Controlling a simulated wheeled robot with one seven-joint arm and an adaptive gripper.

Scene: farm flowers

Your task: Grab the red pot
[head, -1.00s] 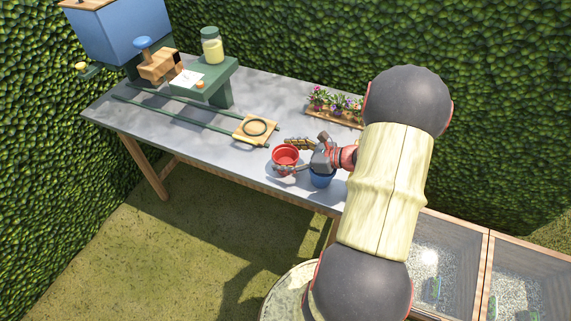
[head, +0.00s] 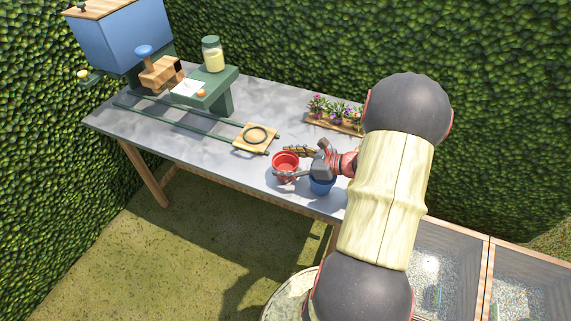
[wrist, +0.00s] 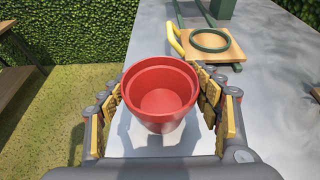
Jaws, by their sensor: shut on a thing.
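The red pot (head: 284,162) is at the front part of the grey table in the head view. In the wrist view the red pot (wrist: 160,92) is upright and empty, with its open top facing me. My gripper (head: 293,164) has its fingers on both sides of the pot. In the wrist view my gripper (wrist: 162,108) is shut on the pot's sides. The pot's base is hidden, and I cannot tell whether it touches the table.
A blue pot (head: 321,185) stands under my gripper, to the right. A wooden board with a dark ring (head: 256,136) lies behind the red pot, at the end of green rails. A flower tray (head: 335,122) is at the back. The table's front edge is close.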

